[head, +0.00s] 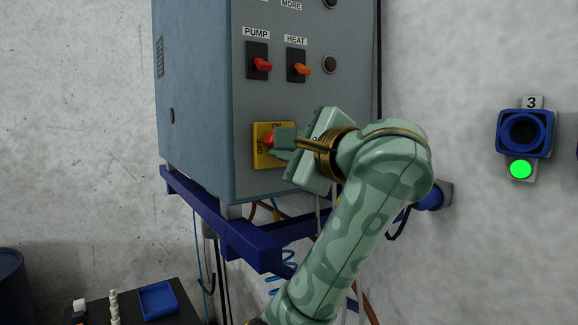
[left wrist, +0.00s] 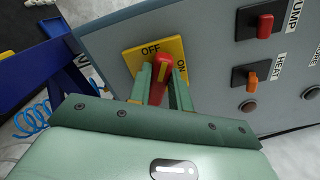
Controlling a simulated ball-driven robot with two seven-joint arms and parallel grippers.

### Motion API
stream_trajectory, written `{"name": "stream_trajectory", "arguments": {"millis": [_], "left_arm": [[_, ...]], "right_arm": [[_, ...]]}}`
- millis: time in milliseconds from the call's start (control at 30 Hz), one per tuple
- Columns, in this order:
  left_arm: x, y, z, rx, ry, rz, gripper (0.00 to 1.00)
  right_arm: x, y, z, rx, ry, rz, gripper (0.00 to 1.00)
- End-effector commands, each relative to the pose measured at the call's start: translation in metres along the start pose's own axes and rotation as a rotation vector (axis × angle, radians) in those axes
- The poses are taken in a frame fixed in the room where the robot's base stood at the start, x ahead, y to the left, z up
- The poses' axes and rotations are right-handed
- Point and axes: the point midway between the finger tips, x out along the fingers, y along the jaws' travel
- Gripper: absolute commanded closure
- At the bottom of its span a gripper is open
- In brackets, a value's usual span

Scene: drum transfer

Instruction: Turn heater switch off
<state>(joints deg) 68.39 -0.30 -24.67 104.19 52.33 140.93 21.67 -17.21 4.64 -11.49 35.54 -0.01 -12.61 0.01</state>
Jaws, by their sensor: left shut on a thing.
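A grey-blue control cabinet (head: 195,110) on the wall carries a yellow plate (head: 261,157) with a red rotary knob (head: 269,139), marked OFF and ON. My left gripper (head: 276,141) is shut on this knob. In the left wrist view its two green fingers stand on either side of the red knob (left wrist: 161,70), which has a yellow stripe. The stripe's exact setting is hard to tell. Above the plate, a HEAT switch with an orange lever (head: 302,69) is untouched; it also shows in the left wrist view (left wrist: 252,82). My right gripper is not in view.
A PUMP switch with a red lever (head: 262,65) sits left of HEAT. A round dark lamp (head: 329,64) is to the right. A blue bracket (head: 225,215) and hanging cables are below. A blue socket with a green light (head: 521,168) is on the right wall.

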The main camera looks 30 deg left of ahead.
Motion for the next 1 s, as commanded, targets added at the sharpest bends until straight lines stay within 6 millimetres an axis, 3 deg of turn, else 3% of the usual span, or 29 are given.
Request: {"name": "stream_trajectory", "arguments": {"millis": [100, 400, 1000], "left_arm": [[0.000, 0.005, -0.003, -0.106, 0.003, 0.001, 1.00], [0.000, 0.006, -0.003, -0.344, 0.003, 0.001, 1.00], [0.000, 0.005, -0.002, -0.524, 0.002, 0.002, 1.00]], "right_arm": [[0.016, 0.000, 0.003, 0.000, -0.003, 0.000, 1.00], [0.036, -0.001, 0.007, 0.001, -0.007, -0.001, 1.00], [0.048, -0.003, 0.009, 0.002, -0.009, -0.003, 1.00]]}}
